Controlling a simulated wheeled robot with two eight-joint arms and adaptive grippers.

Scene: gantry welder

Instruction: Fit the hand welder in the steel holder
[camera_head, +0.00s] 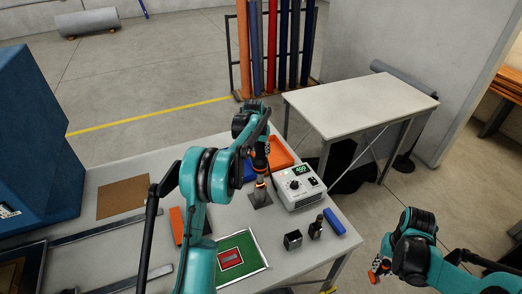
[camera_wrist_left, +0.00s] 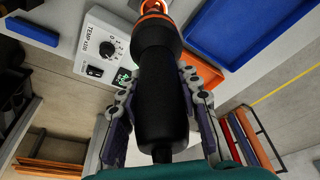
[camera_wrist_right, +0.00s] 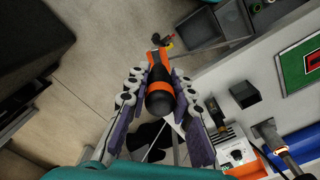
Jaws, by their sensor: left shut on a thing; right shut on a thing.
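The hand welder (camera_wrist_left: 160,85) has a black handle with an orange ring and a metal nozzle. My left gripper (camera_head: 262,160) is shut around its handle, also seen in the left wrist view. The welder hangs upright in the head view, nozzle down. The grey steel holder (camera_head: 261,200) is at the nozzle's lower end on the table; I cannot tell whether the nozzle is seated in it. The holder also shows in the right wrist view (camera_wrist_right: 266,130). My right gripper (camera_head: 379,268) is shut on a black and orange tool (camera_wrist_right: 159,92), away from the table over the floor.
The control box (camera_head: 299,187) stands just right of the welder. An orange tray (camera_head: 285,150) lies behind it. A black square cup (camera_head: 292,241), a dark upright part (camera_head: 316,228) and a blue block (camera_head: 334,222) stand near the right edge. A green mat (camera_head: 252,248) lies in front.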

